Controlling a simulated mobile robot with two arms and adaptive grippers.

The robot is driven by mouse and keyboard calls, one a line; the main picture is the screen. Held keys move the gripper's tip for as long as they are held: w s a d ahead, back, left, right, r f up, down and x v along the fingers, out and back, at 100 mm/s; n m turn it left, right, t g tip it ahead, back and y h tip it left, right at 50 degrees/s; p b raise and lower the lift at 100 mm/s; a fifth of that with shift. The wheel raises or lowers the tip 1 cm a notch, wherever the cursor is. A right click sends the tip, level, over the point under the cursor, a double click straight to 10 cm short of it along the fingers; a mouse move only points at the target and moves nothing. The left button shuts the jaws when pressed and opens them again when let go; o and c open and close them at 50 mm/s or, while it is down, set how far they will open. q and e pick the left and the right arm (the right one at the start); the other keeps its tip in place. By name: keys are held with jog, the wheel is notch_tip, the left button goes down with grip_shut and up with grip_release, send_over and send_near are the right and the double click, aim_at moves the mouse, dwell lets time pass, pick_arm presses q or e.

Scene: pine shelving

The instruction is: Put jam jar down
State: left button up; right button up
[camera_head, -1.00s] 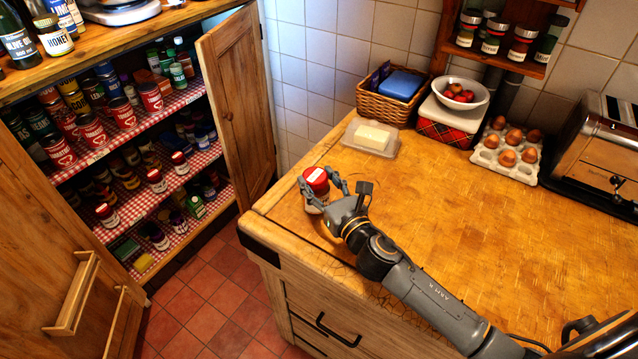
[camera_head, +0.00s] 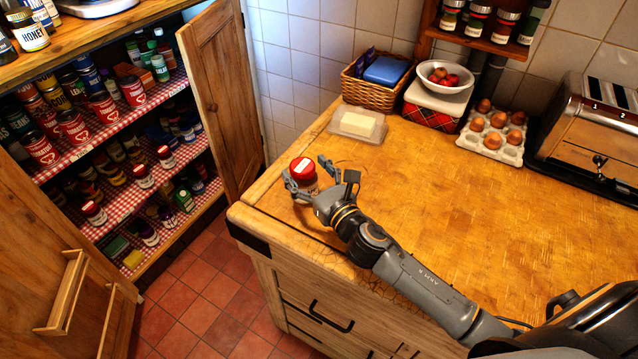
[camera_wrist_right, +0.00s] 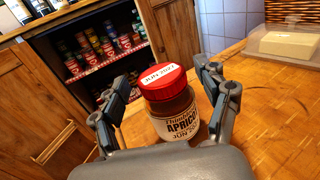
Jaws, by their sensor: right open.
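The jam jar (camera_head: 303,172) has a red lid and stands upright on the wooden worktop (camera_head: 440,190) near its left corner. In the right wrist view the jar (camera_wrist_right: 172,108) shows a lid label reading "JUN 2027" and a front label with "APRICO" visible. My right gripper (camera_head: 307,178) is open, with one finger on each side of the jar. In the wrist view the fingers (camera_wrist_right: 165,100) stand apart from the jar, with gaps on both sides. The jar's lower part is hidden by the gripper's palm. My left gripper is not in view.
A butter dish (camera_head: 357,124) sits behind the jar. A wicker basket (camera_head: 376,92), a bowl of red fruit (camera_head: 445,76), an egg tray (camera_head: 493,135) and a toaster (camera_head: 590,130) stand along the back. An open cupboard (camera_head: 110,150) with jars and tins is at left. The worktop's middle is clear.

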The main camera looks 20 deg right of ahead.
jog(key=s+d+b, duration=0.2)
jog(key=s, duration=0.9)
jog(key=shift+s+b, duration=0.3)
